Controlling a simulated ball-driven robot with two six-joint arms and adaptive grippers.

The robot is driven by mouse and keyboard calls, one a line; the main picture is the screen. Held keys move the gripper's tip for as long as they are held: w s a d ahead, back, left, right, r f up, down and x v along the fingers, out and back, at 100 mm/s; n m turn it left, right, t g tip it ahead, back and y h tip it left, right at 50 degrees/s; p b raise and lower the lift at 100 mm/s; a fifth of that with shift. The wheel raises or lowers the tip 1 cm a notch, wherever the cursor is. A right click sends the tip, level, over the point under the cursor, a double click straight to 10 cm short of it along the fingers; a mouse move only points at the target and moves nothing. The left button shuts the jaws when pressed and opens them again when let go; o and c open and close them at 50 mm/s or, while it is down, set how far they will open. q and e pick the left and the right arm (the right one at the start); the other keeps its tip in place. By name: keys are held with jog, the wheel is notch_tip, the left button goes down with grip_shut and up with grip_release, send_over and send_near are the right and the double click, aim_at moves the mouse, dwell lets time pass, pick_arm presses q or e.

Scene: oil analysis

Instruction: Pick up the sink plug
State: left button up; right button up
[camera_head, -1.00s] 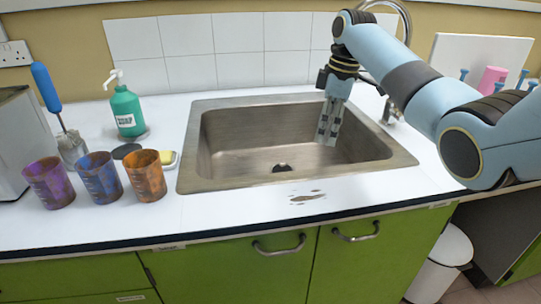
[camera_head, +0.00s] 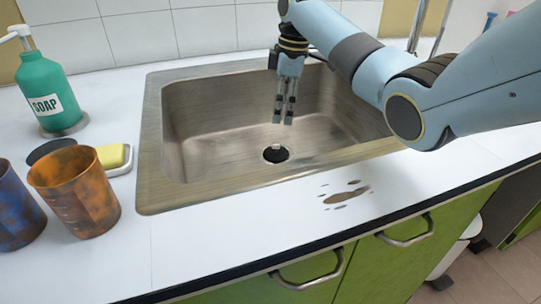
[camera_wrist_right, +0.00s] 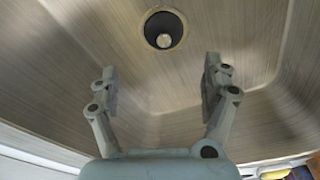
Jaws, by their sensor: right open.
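A black flat disc (camera_head: 51,150), which looks like the sink plug, lies on the white counter left of the sink (camera_head: 152,150), partly hidden behind the orange cup. My right gripper (camera_head: 283,122) is open and empty, pointing down inside the sink bowl, above the dark drain hole (camera_head: 276,154). In the right wrist view the drain (camera_wrist_right: 164,30) shows beyond the spread fingers of the right gripper (camera_wrist_right: 160,72), with a small pale round thing (camera_wrist_right: 164,41) inside it. I cannot tell what that is. My left gripper is not in view.
A yellow sponge (camera_head: 112,157) and a green soap bottle (camera_head: 50,93) stand near the disc. A stained orange cup (camera_head: 75,190) and a blue cup (camera_head: 14,212) are in front. Brown spots (camera_head: 346,196) mark the counter. The tap (camera_head: 417,25) is at the back right.

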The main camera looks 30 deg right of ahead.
aim_at(277, 144)
jog(key=f, duration=0.2)
jog(key=f+b, duration=0.1)
jog(key=f, duration=0.3)
jog(key=shift+w+a+f, duration=0.1)
jog(key=shift+w+a, duration=0.1)
jog(key=shift+a, duration=0.15)
jog(key=f, duration=0.1)
jog(key=f+b, duration=0.1)
jog(key=f, duration=0.1)
jog(key=a+f, duration=0.1)
jog(key=f, duration=0.1)
jog(key=shift+b, duration=0.4)
jog(key=shift+d+r, duration=0.1)
jog(key=shift+r, duration=0.05)
jog(key=shift+c, duration=1.1)
jog(key=shift+s, duration=0.1)
jog(key=c, duration=1.4)
grip_shut()
